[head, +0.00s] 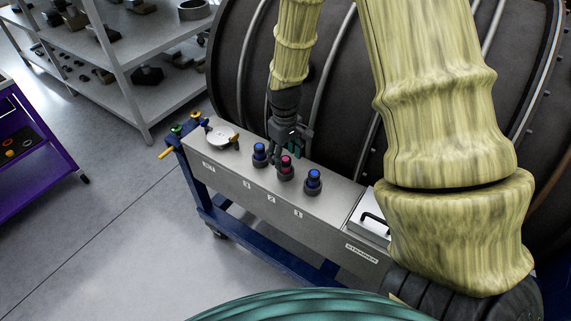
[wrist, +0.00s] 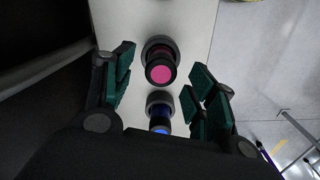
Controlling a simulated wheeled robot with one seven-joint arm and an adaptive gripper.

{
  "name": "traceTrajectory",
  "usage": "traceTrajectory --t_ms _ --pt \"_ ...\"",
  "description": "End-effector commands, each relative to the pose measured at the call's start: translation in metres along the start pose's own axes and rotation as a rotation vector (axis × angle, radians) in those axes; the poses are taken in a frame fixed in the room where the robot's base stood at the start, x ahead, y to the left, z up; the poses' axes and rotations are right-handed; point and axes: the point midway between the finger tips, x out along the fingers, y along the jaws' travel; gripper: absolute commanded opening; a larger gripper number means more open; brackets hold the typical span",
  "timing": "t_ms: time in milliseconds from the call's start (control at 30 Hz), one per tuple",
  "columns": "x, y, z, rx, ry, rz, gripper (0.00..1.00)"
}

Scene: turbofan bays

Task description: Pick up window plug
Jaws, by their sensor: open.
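Three plugs with dark collars stand upright in a row on a grey cart top: a blue one (head: 260,154), a pink one (head: 286,168) and another blue one (head: 314,182). I cannot tell from a label which is the window plug. My gripper (head: 289,146) points down over the row, open, close to the pink plug. In the wrist view the open fingers (wrist: 163,64) have the pink plug (wrist: 161,68) between their tips, apart from both. A blue plug (wrist: 159,112) shows nearer the palm, partly hidden. The other blue plug is out of the wrist view.
The plugs stand on a blue-framed cart (head: 232,177) close against a large dark engine casing (head: 240,70). A white round dish (head: 220,136) sits at its left end and a black-handled lid (head: 372,218) at its right. Shelves (head: 170,99) stand behind; floor is open at left.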

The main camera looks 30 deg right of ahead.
Motion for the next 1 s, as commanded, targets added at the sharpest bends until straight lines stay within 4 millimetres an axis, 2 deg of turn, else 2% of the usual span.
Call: traceTrajectory --t_ms 233,567,833,1000 --pt "0.017 0.0 0.0 0.0 0.0 0.0 0.57" --pt "0.021 0.0 0.0 0.0 0.001 0.0 0.57" --pt "0.021 0.0 0.0 0.0 0.001 0.0 0.07" --pt "0.02 0.0 0.0 0.0 0.001 0.0 0.05"
